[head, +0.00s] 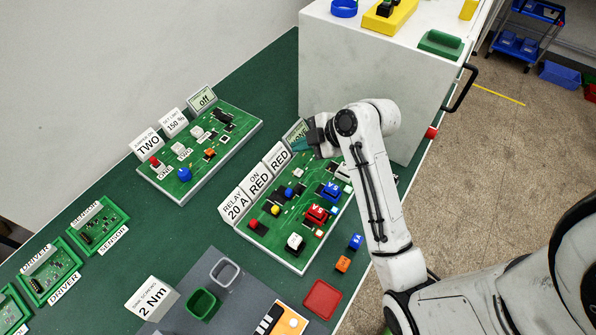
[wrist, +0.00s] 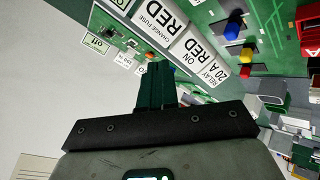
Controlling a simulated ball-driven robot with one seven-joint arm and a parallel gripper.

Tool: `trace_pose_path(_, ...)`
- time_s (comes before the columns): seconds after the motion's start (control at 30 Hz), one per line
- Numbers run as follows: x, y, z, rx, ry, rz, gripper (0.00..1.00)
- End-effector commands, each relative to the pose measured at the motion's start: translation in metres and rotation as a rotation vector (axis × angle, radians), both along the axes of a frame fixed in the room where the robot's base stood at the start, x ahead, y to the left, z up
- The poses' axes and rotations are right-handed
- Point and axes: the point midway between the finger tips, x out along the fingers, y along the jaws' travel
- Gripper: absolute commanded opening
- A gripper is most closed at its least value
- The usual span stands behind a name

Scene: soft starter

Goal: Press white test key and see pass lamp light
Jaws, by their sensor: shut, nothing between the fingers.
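The nearer green board (head: 270,235) lies on the green bench and carries coloured buttons and blocks. A white block with a dark mark (head: 295,242) sits near its front edge. Another small white part (head: 343,172) shows at its far right, partly behind my arm. I cannot tell which is the test key, and no lit pass lamp can be made out. My gripper (head: 304,144) is above the far end of this board, in front of a small display that it partly hides. In the wrist view my gripper (wrist: 155,68) is shut and empty.
A second board (head: 200,155) with a display reading "off" (head: 202,98) stands farther left. A large white cabinet (head: 370,75) rises close behind my gripper. Label cards reading RED and 20 A (head: 236,207) stand along the nearer board's left edge. Loose blue and orange blocks (head: 343,263) lie right of it.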

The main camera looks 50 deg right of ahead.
Motion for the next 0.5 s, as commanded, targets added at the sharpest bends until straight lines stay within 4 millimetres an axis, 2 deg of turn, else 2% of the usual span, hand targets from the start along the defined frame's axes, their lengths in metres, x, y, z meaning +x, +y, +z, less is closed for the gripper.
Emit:
trace_pose_path(0.3,0.000,0.000,-0.046,0.000,0.001,0.001,0.00)
trace_pose_path(0.5,0.000,0.001,-0.068,0.000,0.001,0.001,0.00)
